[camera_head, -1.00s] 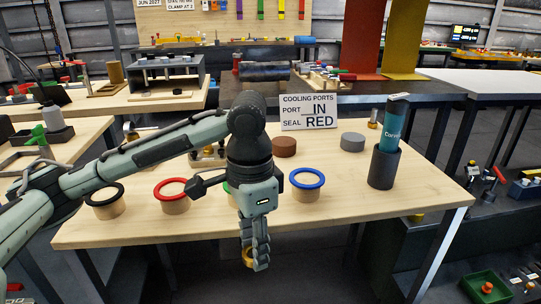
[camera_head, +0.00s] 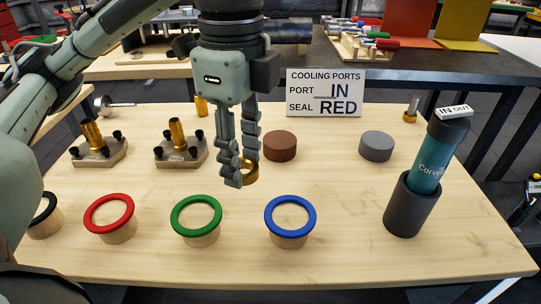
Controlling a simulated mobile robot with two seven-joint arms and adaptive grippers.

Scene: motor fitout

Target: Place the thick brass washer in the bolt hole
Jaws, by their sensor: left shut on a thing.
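My left gripper (camera_head: 236,180) hangs fingers down over the middle of the table, shut on a thick brass washer (camera_head: 251,172). The washer is a gold ring at the fingertips, partly hidden by them. It appears behind the green and blue rings and in front of the brown disc. I cannot make out a bolt hole. My right gripper is not in view.
Along the front stand holders with a black ring (camera_head: 43,209), a red ring (camera_head: 109,211), a green ring (camera_head: 196,215) and a blue ring (camera_head: 290,214). A brown disc (camera_head: 280,146), grey disc (camera_head: 377,146), sign (camera_head: 325,93) and teal bottle (camera_head: 431,163) in a dark cup (camera_head: 409,208) stand around. The centre right is clear.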

